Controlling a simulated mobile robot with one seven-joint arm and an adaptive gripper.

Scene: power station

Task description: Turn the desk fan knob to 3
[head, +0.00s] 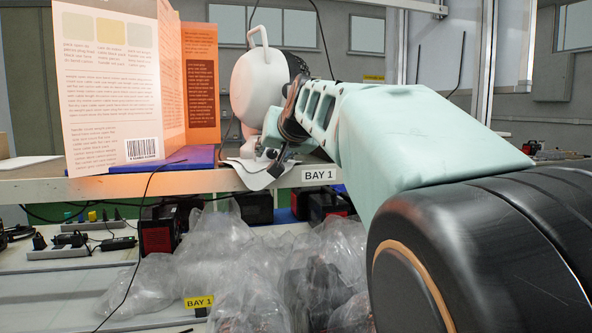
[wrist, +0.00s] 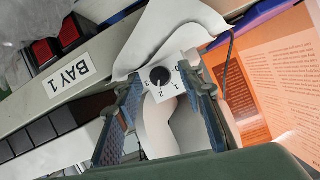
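The white desk fan (head: 262,85) stands on the shelf in the head view, its lower part partly hidden by my arm. In the wrist view the black round knob (wrist: 160,76) sits on a white plate marked 3, 2 and 1. The knob's pointer is too small to read surely. My gripper (wrist: 160,82) is open, with one finger on each side of the knob plate; I see no clear contact with the knob. In the head view my gripper (head: 275,160) is small and partly hidden at the fan's base.
An open orange booklet (head: 115,90) stands on a blue book (head: 190,158) left of the fan. The shelf edge carries a BAY 1 label (head: 319,175). Clear plastic bags (head: 235,255), a power strip (head: 80,225) and a thin black cable lie below.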

